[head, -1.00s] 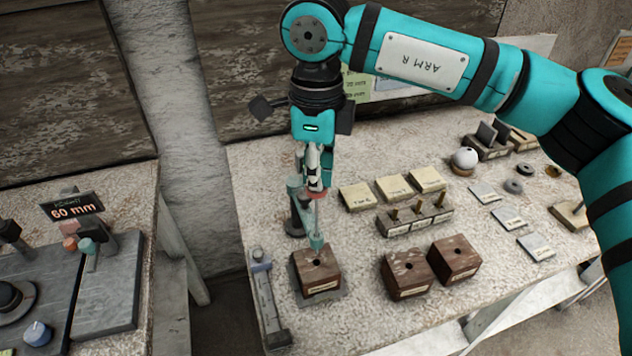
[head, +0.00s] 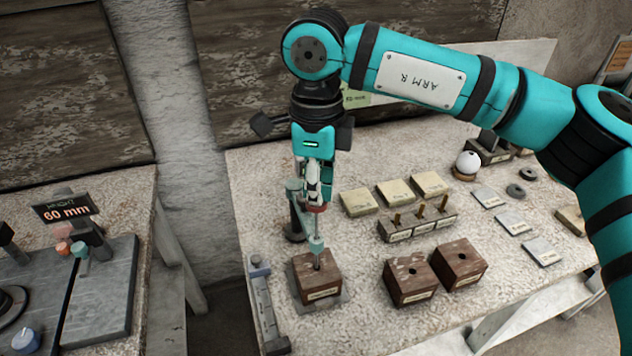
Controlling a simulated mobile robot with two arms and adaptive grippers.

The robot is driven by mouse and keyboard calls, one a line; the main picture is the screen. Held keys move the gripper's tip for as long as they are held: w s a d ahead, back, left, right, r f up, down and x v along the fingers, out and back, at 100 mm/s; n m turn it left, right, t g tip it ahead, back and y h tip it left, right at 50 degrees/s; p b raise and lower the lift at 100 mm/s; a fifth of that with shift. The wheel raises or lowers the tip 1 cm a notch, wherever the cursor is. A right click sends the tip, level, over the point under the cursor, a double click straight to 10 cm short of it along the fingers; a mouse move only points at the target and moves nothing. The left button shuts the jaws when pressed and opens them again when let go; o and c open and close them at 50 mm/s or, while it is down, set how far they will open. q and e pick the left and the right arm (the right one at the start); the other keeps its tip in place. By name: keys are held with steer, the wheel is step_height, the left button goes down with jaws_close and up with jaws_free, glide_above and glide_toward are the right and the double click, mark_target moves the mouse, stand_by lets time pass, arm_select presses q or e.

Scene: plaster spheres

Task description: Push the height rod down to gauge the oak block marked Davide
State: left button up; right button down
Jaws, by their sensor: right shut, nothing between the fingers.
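The rod runs down through the teal arm (head: 316,243) of the gauge stand (head: 294,211). Its thin tip reaches the hole in the top of a brown wooden block (head: 316,281); how deep it goes is hidden. That block sits on a grey plate under the stand. Its front label is too small to read, so I cannot tell whether it says Davide. My left gripper is not in view.
Two similar holed blocks (head: 410,278) (head: 459,264) stand to the right. Behind them are a rack of pegs (head: 417,222) and several pale labelled blocks (head: 396,192). A grey ruler-like bar (head: 267,303) lies left of the gauge. A display (head: 65,206) on the left table reads 60 mm.

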mark_target(317, 207)
steer(key=shift+f+b, duration=1.65)
steer(key=shift+f, duration=0.5)
steer(key=shift+r, duration=0.1)
stand_by(0.4)
step_height(317, 207, up, 13)
steer(key=p, duration=0.8)
stand_by(1.0)
